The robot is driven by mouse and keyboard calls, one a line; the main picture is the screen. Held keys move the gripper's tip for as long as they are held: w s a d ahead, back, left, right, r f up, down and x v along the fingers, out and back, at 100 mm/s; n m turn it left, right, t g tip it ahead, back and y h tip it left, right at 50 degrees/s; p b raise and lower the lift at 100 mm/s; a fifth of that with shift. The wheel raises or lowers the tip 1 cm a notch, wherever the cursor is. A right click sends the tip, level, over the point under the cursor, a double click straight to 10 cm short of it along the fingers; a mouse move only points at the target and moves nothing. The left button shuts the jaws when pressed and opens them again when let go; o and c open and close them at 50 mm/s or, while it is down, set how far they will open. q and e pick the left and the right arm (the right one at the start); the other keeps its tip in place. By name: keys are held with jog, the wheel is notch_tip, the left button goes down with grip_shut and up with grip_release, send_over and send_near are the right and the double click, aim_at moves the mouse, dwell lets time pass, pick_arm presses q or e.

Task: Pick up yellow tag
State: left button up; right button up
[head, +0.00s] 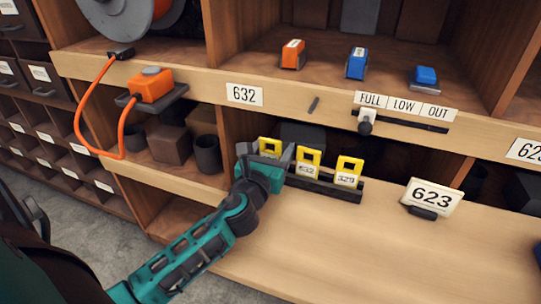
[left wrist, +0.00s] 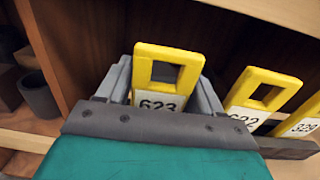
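Three yellow tags with square holes and white number labels stand upright in a row on a dark rack (head: 330,187). The leftmost yellow tag (head: 270,145) reads 623 in the left wrist view (left wrist: 168,75). The middle tag (head: 308,163) and the right tag, reading 329 (head: 348,171), stand to its right. My left gripper (head: 266,157) is at the leftmost tag, its grey fingers spread on either side of it. The fingers look open, with the tag between them; the tag's lower part is hidden by the gripper. My right gripper is not in view.
A sign reading 623 (head: 432,197) stands on the wooden counter, right of the rack. A shelf edge with a 632 label (head: 244,94) and a FULL/LOW/OUT slider (head: 366,122) runs above the tags. Dark cups and boxes sit left. The front counter is clear.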

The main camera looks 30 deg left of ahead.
pick_arm(q)
jog(key=c, duration=0.7)
jog(key=shift+r, duration=0.1)
